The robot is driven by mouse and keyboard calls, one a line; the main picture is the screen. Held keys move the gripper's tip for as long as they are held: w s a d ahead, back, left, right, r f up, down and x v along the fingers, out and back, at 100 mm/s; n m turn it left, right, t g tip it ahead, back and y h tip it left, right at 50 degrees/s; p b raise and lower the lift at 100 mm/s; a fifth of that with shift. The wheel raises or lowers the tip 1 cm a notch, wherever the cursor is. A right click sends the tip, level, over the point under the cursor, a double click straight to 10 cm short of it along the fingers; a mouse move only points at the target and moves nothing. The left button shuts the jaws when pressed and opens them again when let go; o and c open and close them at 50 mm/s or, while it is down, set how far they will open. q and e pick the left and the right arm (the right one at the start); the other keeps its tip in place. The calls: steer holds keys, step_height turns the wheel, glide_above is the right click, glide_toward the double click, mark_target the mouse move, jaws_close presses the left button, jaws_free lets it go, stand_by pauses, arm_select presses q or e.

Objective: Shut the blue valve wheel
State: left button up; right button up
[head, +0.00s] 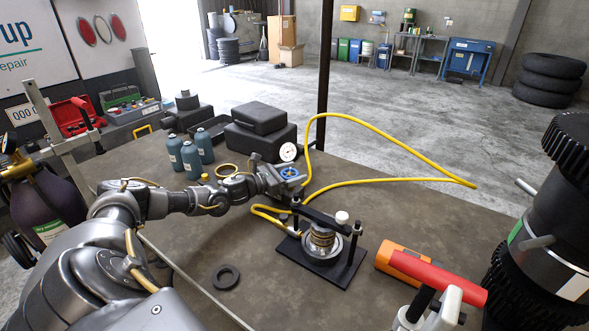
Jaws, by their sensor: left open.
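The blue valve wheel (290,172) is small and sits just below a round white pressure gauge (288,152), near the table's middle. My left arm reaches in from the left, and its gripper (283,184) is open right at the wheel. The dark fingers overlap the wheel in this view, and I cannot tell whether they touch it. A yellow hose (395,140) loops away to the right from beside the valve. The valve body is mostly hidden behind the gripper. My right gripper is not clearly in view.
A press-like fixture (322,246) with a black base stands just in front of the gripper. Blue bottles (190,160) and black cases (262,140) stand behind my arm. A red cylinder (437,277) and a tall geared assembly (545,225) are at right. A dark ring (226,277) lies on the table.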

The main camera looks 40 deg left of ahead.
arm_select(q)
steer(key=shift+w+d, duration=0.1)
steer(key=shift+w, duration=0.2)
steer(key=c, duration=0.7)
steer(key=b, duration=0.1)
steer(key=m+h+b, duration=0.1)
steer(key=b, duration=0.1)
steer(key=shift+f+g+h, duration=0.2)
steer(key=shift+g+h, duration=0.1)
steer(key=shift+g, duration=0.1)
steer(key=shift+r+m, duration=0.1)
steer(key=shift+m, duration=0.2)
steer(key=shift+d+r+h, duration=0.1)
steer(key=shift+r+h, duration=0.05)
steer(key=shift+h, duration=0.15)
steer(key=o, duration=0.7)
